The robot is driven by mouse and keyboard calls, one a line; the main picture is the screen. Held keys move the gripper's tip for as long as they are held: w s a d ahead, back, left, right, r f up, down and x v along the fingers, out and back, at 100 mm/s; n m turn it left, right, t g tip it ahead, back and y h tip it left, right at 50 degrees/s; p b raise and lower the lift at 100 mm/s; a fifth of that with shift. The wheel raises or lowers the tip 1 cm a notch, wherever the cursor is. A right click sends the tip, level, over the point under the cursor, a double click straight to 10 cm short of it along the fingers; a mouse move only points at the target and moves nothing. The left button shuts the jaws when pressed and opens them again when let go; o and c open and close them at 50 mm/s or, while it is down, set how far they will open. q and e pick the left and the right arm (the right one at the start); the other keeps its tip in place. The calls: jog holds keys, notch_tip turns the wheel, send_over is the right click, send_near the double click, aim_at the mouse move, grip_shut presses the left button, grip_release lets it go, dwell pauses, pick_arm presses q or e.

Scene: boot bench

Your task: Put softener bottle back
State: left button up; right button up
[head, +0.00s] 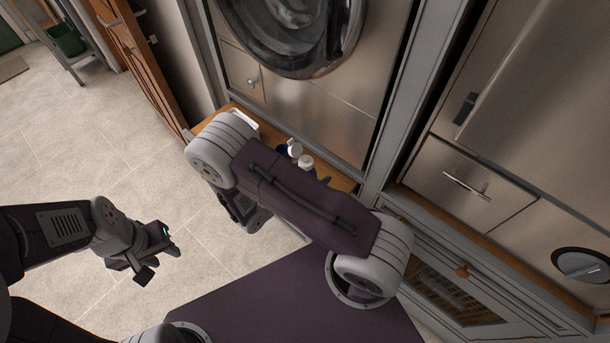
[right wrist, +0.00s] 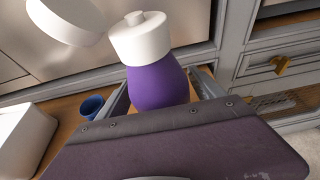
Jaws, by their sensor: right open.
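A purple bottle with a white cap (right wrist: 156,75) stands upright in the right wrist view; I see no label to confirm it is the softener. My right gripper (right wrist: 163,92) is open, with a grey finger on each side of the bottle's lower part; contact cannot be told. In the head view, two white-topped things (head: 306,161) show on a wooden shelf just beyond my right arm, which hides their lower parts and most of the right gripper. My left gripper (head: 155,257) is open and empty above the tiled floor, well away from the shelf.
A white cap or lid (right wrist: 65,18) is close to the bottle at upper left. A blue cup (right wrist: 91,106) and a white box (right wrist: 22,138) are on the wooden surface to the left. A steel front with a round door (head: 290,35) rises behind the shelf.

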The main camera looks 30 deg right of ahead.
jog(key=v, duration=1.2)
